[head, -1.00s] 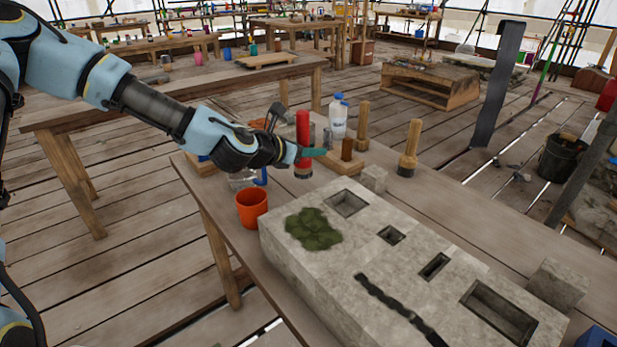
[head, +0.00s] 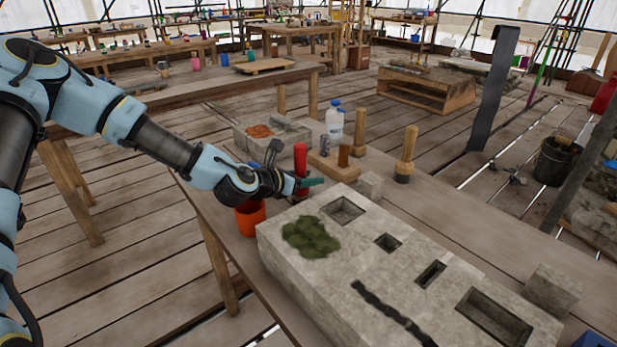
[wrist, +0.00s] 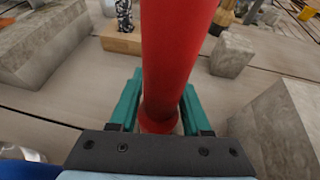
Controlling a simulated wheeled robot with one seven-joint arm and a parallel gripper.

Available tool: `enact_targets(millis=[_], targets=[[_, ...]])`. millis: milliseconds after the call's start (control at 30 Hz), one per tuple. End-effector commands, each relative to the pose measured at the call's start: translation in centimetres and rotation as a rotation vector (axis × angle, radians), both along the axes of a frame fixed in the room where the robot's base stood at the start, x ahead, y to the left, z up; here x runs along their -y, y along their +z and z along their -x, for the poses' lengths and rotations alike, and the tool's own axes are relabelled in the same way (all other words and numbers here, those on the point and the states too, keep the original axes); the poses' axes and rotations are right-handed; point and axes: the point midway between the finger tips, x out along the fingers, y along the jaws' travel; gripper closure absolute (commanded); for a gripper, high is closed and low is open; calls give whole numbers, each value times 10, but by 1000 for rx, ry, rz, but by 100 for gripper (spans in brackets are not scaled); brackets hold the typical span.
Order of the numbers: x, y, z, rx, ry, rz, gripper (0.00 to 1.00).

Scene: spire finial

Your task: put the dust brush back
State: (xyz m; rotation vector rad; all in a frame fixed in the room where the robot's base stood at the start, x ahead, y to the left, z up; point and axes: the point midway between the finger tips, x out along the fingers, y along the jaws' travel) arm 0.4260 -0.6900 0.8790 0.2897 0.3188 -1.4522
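My gripper (head: 308,184) has teal fingers, which the wrist view also shows (wrist: 160,112). They are shut on a red cylindrical handle (wrist: 176,50), which I take to be the dust brush (head: 300,158). It is upright, beside the left end of the stone block. Its lower end is hidden, so I see no bristles and cannot tell whether it touches the table. A wooden holder (head: 325,168) stands just beyond the gripper, with a dark speckled piece (wrist: 124,14) and a brown peg (head: 343,156) on it.
The large stone block (head: 335,270) with pockets and moss fills the near table. An orange cup (head: 250,218) stands left of it, beneath my arm. A white bottle (head: 334,122), two wooden-handled tools (head: 408,150) and small stone blocks (head: 369,185) stand around the holder.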

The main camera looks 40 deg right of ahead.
Motion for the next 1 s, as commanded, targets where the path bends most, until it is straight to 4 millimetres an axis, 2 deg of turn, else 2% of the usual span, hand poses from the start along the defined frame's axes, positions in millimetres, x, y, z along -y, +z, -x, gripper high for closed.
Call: enact_targets(millis=[33,133,467,667,800,1000], targets=[[0,0,0,0,0,0,45],[0,0,0,0,0,0,34],[0,6,0,2,-1,1,33],[-28,13,1,0,2,0,33],[-57,25,4,0,3,0,33],[-91,40,8,0,2,1,33]])
